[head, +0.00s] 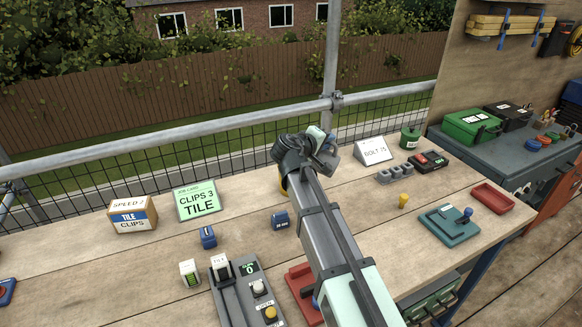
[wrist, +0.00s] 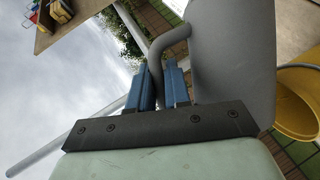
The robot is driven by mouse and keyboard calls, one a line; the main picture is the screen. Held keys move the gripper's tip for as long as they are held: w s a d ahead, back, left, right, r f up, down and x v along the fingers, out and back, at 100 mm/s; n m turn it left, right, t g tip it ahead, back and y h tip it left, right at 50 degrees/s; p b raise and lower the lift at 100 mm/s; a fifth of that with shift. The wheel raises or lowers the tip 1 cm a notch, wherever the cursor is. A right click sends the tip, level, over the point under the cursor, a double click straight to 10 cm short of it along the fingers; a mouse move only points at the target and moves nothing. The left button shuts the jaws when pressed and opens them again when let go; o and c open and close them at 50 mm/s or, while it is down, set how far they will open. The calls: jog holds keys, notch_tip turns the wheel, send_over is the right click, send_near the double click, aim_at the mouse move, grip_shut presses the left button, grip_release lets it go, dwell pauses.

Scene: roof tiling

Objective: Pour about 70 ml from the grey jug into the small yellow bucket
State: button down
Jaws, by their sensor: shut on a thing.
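The grey jug (wrist: 235,55) fills the right of centre in the wrist view, with its curved handle between the blue fingers of my gripper (wrist: 162,88). My gripper is shut on that handle. The small yellow bucket (wrist: 299,105) shows beside the jug at the right edge of the wrist view, partly cut off. In the head view only a yellow sliver of the bucket (head: 284,184) shows behind my arm. My gripper (head: 324,150) is above the bench there, close over the bucket. The jug's mouth, its contents and any stream cannot be made out.
On the bench (head: 130,270) stand a tile clips box (head: 133,215), a green job card (head: 199,201), a blue block (head: 280,220) and a control panel (head: 245,290). A Bolt 15 sign (head: 372,150), a teal fixture (head: 449,225) and a red tray (head: 492,197) are on the right.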

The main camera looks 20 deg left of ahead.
aim_at(335, 148)
jog(key=shift+a+r+n+h+p, duration=0.15)
jog(key=shift+a+r+n+p, duration=0.1)
jog(key=shift+a, duration=0.15)
jog(key=shift+a+r+n+h+p, duration=0.15)
jog(key=shift+a+p, duration=0.1)
jog(key=shift+a, duration=0.15)
dwell(0.9)
jog(key=d, duration=0.1)
jog(key=d+m, duration=0.1)
jog(key=shift+s+d+f+y, duration=0.1)
jog(key=shift+d+f+y, duration=0.2)
jog(key=shift+f+y, duration=0.1)
jog(key=shift+d+r+m, duration=0.1)
jog(key=shift+d+m, duration=0.1)
jog(key=shift+m, duration=0.2)
jog(key=shift+y, duration=0.3)
jog(key=shift+d+f+m+y, duration=0.4)
jog(key=shift+d+f+m, duration=0.15)
jog(key=shift+f, duration=0.3)
jog(key=shift+d+f+m+g+y, duration=0.1)
jog(key=shift+d+m+g+y, duration=0.15)
jog(key=shift+m+y, duration=0.2)
